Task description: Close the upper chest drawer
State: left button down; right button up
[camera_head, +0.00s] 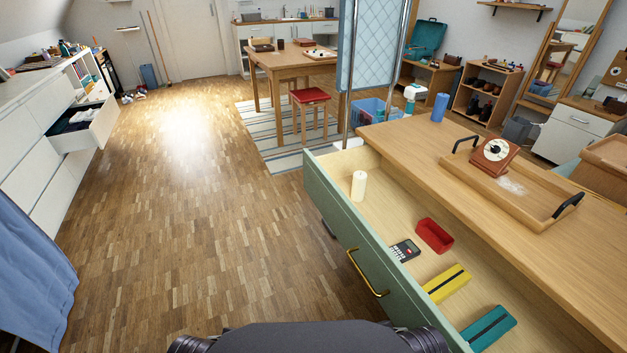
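The upper chest drawer (330,210) is pulled wide open at the right of the head view. Its front is pale green, with a brass bar handle (368,273) in the middle. Inside lie a cream candle (359,186), standing upright, a red open box (434,236), a dark calculator (405,250), a yellow box (446,283) and a teal box (488,328). The wooden chest top (420,145) covers the drawer's back. Neither of my grippers shows; only dark parts of my own body show at the bottom edge.
A white drawer (93,125) stands open at the far left. The parquet floor (190,230) left of the chest is clear.

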aim_at(390, 210)
jog(key=i+j+z, duration=0.15)
jog(key=j, duration=0.15)
jog(key=i+j+z, duration=0.1)
jog(key=j, duration=0.2)
jog(key=i+j+z, duration=0.15)
jog(key=j, duration=0.15)
jog(key=i+j+z, duration=0.15)
jog(key=j, duration=0.2)
jog(key=k, duration=0.05)
